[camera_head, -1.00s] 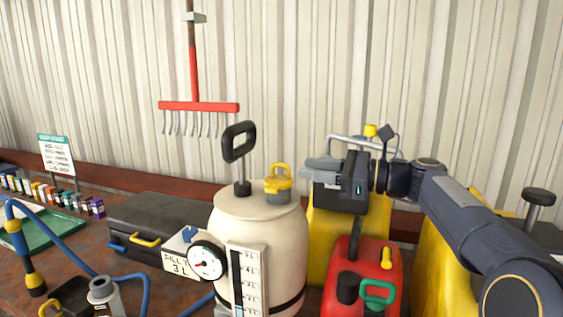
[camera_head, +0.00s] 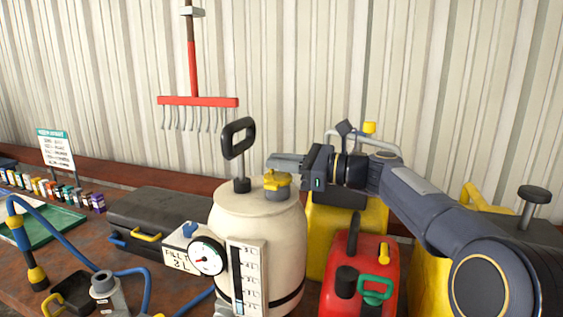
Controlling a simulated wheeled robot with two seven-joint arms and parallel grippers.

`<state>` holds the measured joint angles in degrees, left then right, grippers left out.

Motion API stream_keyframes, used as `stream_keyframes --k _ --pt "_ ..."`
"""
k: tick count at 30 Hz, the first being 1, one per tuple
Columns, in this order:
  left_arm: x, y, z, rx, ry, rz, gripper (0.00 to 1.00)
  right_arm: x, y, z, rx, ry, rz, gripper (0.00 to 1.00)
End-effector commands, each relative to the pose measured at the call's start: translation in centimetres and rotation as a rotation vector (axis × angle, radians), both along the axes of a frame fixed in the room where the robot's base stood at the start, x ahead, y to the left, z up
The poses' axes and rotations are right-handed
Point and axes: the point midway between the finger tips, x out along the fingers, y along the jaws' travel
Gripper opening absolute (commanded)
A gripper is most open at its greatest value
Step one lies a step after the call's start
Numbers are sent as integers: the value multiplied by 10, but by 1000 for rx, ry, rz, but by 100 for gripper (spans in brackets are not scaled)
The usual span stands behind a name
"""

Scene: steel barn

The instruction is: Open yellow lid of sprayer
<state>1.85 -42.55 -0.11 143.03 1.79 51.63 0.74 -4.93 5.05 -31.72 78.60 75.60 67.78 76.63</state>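The sprayer (camera_head: 255,225) is a cream tank with a black pump handle (camera_head: 238,140) on top, standing upright at the middle of the bench. Its yellow lid (camera_head: 277,182) sits on the tank's top, right of the pump handle. My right gripper (camera_head: 284,163) reaches in from the right, its grey fingers level at the lid's upper part. The fingers hide most of the lid's yellow loop. Whether they are closed on it cannot be told. My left gripper is out of view.
A red can (camera_head: 385,262) and a yellow container (camera_head: 325,225) stand right of the sprayer, under my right arm. A black case (camera_head: 165,215), a pressure gauge (camera_head: 206,256) and blue hose (camera_head: 75,250) lie left. A red rake (camera_head: 198,101) hangs on the wall.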

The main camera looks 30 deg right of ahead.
Motion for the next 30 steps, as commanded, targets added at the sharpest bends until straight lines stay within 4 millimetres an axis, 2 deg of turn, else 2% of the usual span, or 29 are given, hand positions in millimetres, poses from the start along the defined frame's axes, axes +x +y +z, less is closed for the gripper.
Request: stream_keyframes --k 2,17,30 --pt "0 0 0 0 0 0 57 0 -1 0 0 0 -3 0" --pt "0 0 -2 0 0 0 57 -1 0 2 -22 -22 -4 0" --pt "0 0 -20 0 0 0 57 -10 9 12 -250 -216 -7 0"
